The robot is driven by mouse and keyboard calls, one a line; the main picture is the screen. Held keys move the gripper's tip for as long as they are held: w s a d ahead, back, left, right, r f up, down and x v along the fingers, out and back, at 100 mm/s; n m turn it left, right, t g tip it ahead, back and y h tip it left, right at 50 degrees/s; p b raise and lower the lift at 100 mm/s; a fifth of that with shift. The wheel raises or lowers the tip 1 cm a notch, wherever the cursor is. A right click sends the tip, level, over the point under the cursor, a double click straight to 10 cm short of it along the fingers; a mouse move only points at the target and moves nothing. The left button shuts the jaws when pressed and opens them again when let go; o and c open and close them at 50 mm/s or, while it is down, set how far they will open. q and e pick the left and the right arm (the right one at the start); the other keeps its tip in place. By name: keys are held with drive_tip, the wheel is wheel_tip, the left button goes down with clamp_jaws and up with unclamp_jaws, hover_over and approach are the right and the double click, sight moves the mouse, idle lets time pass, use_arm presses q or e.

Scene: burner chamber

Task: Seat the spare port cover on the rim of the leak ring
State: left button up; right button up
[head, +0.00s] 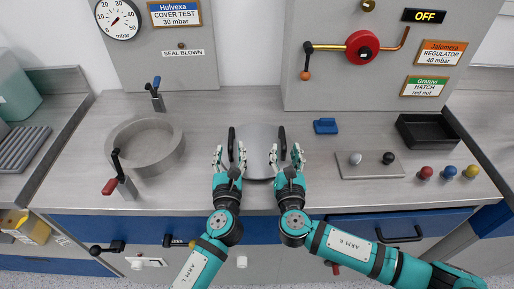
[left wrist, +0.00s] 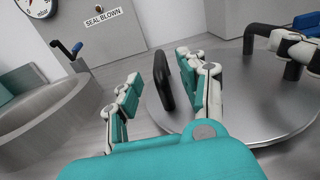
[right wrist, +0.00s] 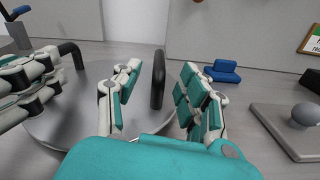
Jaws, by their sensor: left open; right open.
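The spare port cover (head: 260,148) is a round grey metal disc lying flat on the bench, with two upright black handles. The leak ring (head: 145,168) is an open grey metal ring on the bench to the left, with its inside uncovered. My left gripper (head: 229,156) is open, its fingers on either side of the cover's left handle (left wrist: 162,80). My right gripper (head: 285,156) is open, its fingers on either side of the right handle (right wrist: 158,78). Whether the fingers touch the handles is hard to tell.
A red-handled clamp (head: 119,178) stands at the ring's front left, and a blue-tipped clamp (head: 155,95) at its back. A blue block (head: 325,126), a plate with knobs (head: 370,165), several coloured knobs and a black tray (head: 426,131) lie right. Bare bench separates ring and cover.

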use_arm(q)
drive_tip(key=w, duration=0.5)
drive_tip(key=shift+a, duration=0.1)
use_arm(e)
drive_tip(key=w, duration=0.5)
drive_tip(key=shift+a, duration=0.1)
use_arm(q)
drive_tip(key=shift+c, duration=0.4)
use_arm(e)
drive_tip(key=shift+c, duration=0.4)
use_arm(q)
clamp_jaws()
use_arm(e)
clamp_jaws()
